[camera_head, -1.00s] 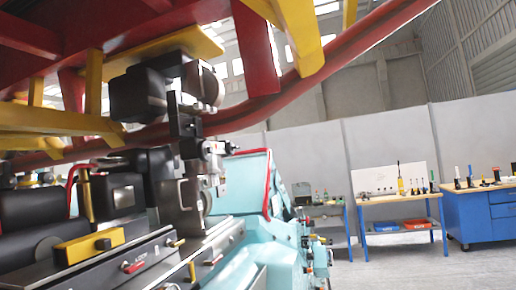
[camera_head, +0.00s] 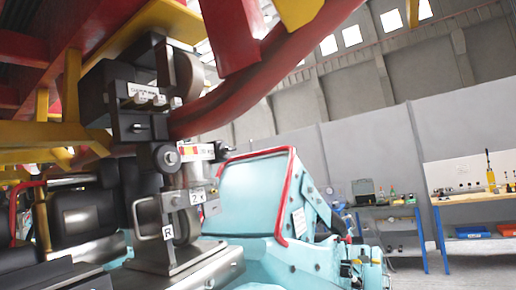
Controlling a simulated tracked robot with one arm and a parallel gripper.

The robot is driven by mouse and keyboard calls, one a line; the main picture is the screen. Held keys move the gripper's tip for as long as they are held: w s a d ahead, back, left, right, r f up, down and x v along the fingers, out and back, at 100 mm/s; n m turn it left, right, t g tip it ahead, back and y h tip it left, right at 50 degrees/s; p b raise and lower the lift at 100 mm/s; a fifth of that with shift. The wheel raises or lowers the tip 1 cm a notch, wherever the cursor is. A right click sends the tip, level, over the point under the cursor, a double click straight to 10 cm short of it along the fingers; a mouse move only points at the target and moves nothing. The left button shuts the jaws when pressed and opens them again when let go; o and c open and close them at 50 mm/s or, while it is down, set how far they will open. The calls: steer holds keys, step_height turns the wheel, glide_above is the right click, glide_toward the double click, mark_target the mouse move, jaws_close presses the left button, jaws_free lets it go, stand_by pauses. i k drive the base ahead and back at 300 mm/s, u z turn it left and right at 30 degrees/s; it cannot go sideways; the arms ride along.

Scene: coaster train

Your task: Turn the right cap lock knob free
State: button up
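A metal bracket assembly (camera_head: 165,205) with a white "R" label (camera_head: 168,232) stands left of the middle, under the red and yellow frame. It carries a grey handle (camera_head: 143,217), a plate marked "2" (camera_head: 196,197), and a round bolt-like disc (camera_head: 166,157). A small black knob-like part (camera_head: 222,150) sticks out to the right beside a red-and-white label (camera_head: 196,152). I cannot tell for sure whether this is the right cap lock knob. A black block with a labelled plate (camera_head: 148,92) sits above. My gripper is not visible in this view.
A thick red tube (camera_head: 270,70) crosses overhead. A light teal car body with red edging (camera_head: 255,195) stands right of the bracket. Black seats (camera_head: 85,215) are at left. Blue-legged workbenches (camera_head: 480,205) stand at the back right, with open floor before them.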

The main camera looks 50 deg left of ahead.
mark_target(227, 150)
steer(key=i, duration=2.95)
steer(key=u, duration=2.95)
